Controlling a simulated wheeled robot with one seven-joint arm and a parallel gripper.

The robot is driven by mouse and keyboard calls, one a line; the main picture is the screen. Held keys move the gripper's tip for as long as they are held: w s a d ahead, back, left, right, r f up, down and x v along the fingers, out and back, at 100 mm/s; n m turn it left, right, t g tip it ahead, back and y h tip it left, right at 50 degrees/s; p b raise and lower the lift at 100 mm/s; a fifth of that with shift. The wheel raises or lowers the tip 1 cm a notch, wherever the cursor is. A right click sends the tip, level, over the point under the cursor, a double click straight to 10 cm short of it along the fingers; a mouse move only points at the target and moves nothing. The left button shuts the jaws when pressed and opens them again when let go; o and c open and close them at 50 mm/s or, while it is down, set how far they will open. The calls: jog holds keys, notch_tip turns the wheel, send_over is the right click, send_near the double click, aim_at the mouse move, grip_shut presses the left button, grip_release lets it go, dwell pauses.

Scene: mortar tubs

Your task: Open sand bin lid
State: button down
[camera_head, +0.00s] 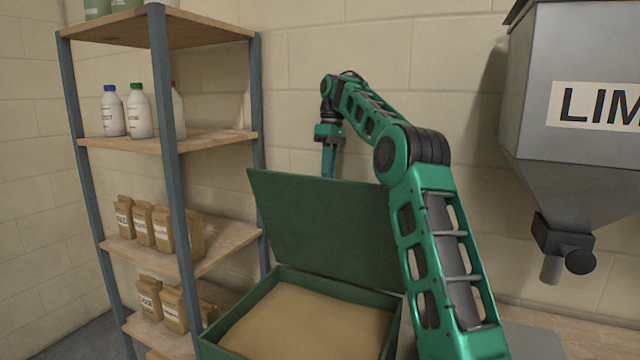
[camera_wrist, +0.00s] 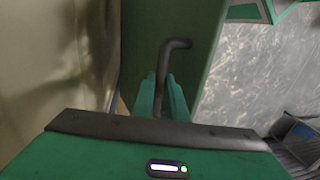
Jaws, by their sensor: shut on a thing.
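The green sand bin (camera_head: 228,335) stands at the bottom centre in the head view, with tan sand (camera_head: 310,325) inside. Its green lid (camera_head: 325,225) is raised and stands tilted up at the back of the bin. My gripper (camera_head: 328,170) is behind the lid's upper edge, and its fingertips are hidden there. In the wrist view my gripper (camera_wrist: 161,95) is shut on a dark bent handle (camera_wrist: 173,50) on the lid (camera_wrist: 205,30).
A shelf rack (camera_head: 165,140) with bottles and several small packages stands at the left. A grey hopper (camera_head: 570,90) marked "LIM" hangs at the right, with its outlet (camera_head: 553,265) low down. The block wall (camera_head: 420,60) is close behind my arm.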

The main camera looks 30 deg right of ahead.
jog(key=shift+w+f, duration=0.1)
jog(key=shift+w, duration=0.05)
dwell(0.3)
jog(key=c, duration=1.8)
grip_release()
jog(key=shift+o, duration=0.2)
jog(key=shift+a, duration=0.1)
